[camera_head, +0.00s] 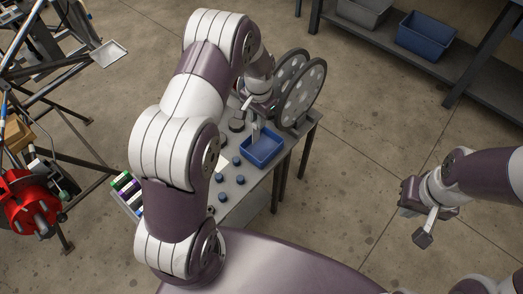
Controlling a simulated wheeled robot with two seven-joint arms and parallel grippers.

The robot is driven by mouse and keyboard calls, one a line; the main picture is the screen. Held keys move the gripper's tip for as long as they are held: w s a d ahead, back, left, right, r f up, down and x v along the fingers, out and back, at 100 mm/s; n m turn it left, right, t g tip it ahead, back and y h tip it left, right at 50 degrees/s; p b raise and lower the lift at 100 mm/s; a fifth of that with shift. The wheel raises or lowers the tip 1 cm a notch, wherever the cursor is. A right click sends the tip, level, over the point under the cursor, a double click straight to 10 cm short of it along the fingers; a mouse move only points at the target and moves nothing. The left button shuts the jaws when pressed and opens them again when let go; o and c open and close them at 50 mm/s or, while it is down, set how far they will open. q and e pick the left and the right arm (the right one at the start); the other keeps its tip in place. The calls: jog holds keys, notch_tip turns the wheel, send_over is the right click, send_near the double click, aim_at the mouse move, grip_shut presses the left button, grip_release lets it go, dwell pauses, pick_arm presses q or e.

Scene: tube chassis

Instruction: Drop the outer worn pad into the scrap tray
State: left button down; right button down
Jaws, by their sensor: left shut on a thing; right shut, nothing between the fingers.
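My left gripper (240,118) is over the workbench, near the discs and behind the blue tray. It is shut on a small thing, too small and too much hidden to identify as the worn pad. A blue open tray (262,160) sits on the bench's right edge, just in front of this gripper; I cannot tell if it is the scrap tray. My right gripper (422,240) is shut and empty, out over the floor at the right, well away from the bench.
Two large grey discs with holes (302,91) stand at the bench's far end. Several small dark blue caps (222,197) lie on the bench (243,204). A tube chassis with a red hub (28,203) and a small pale tray (109,53) is at left. Bins (426,36) sit on a back shelf.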

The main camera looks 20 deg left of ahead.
pick_arm(q)
jog(key=shift+w+f, duration=0.2)
jog(key=shift+w, duration=0.05)
jog(key=c, duration=0.9)
grip_release()
jog(key=shift+s+r, duration=0.1)
jog(key=shift+s, duration=0.1)
jog(key=shift+c, duration=0.2)
jog(key=shift+w, duration=0.1)
notch_tip(320, 180, up, 13)
jog(key=shift+d+p, duration=0.15)
jog(key=shift+p, duration=0.2)
jog(key=shift+f, duration=0.2)
jog(key=s+d+r+n+p, duration=0.1)
jog(key=s+d+r+p, duration=0.1)
jog(key=s, duration=0.7)
jog(key=s+d+r+n+t+p, duration=0.1)
jog(key=s+r+p, duration=0.3)
jog(key=s, duration=0.5)
jog(key=shift+s+d+r+n, duration=0.4)
jog(key=shift+d+r+n, duration=0.2)
jog(key=shift+d+n, duration=0.15)
